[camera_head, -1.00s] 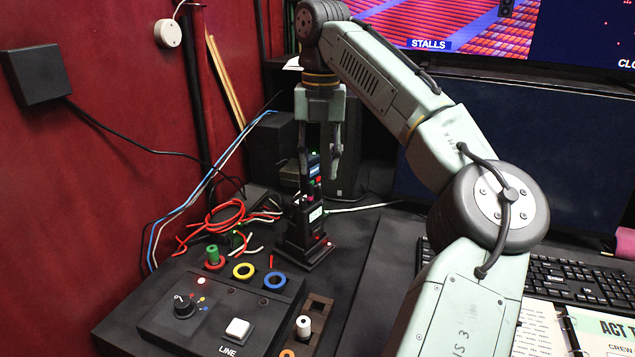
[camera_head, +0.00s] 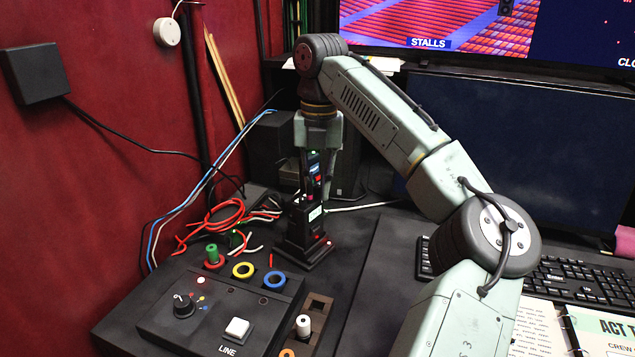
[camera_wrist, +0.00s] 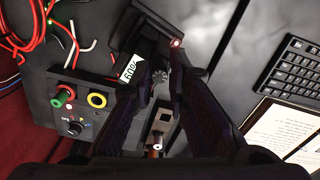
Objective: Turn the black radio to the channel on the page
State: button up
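The black radio (camera_head: 307,222) stands upright in its dark base, with a small lit display on its front. In the wrist view its display (camera_wrist: 131,67) shows at an angle, and a small grey ridged knob (camera_wrist: 160,77) lies on its top. My gripper (camera_head: 316,195) points down over the radio's top. In the wrist view my gripper (camera_wrist: 165,82) has its dark fingertips on either side of the knob; I cannot tell whether they touch it.
A keyboard (camera_head: 575,280) is at the right, and a dark speaker box stands behind.

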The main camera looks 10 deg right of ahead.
grip_shut()
jog(key=shift+m, duration=3.1)
jog(key=o, duration=0.5)
grip_release()
